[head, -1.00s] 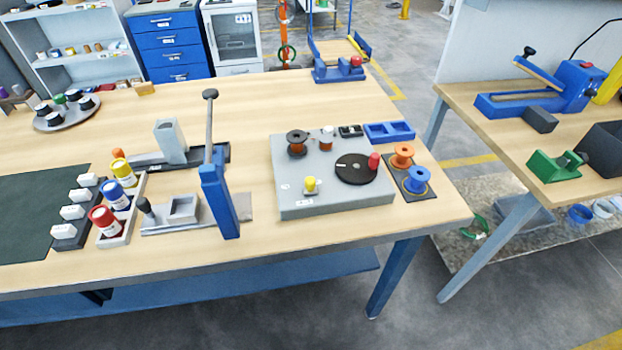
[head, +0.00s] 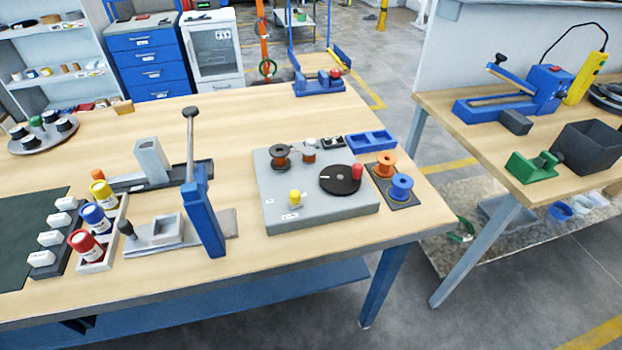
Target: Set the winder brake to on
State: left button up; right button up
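The winder (head: 318,205) is a flat grey box on the wooden table in the head view. A black disc (head: 340,179) with a red knob (head: 357,172) sits on its right part. A yellow knob (head: 295,197) stands near its front left, beside small white labels too small to read. A dark-flanged spool of copper-coloured wire (head: 280,157) and a small white-topped copper-coloured part (head: 309,150) stand along its back. I cannot tell the brake's setting. Neither of my grippers is in view.
A blue lever press (head: 204,210) stands left of the winder. Orange (head: 385,165) and blue (head: 401,186) spools sit on a dark pad to its right, with a blue tray (head: 371,141) behind. Red, blue and yellow jars stand at left. A second table (head: 470,105) is at right.

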aim_at(294, 201)
jog(key=u, duration=1.8)
jog(key=k, duration=1.3)
jog(key=z, duration=1.8)
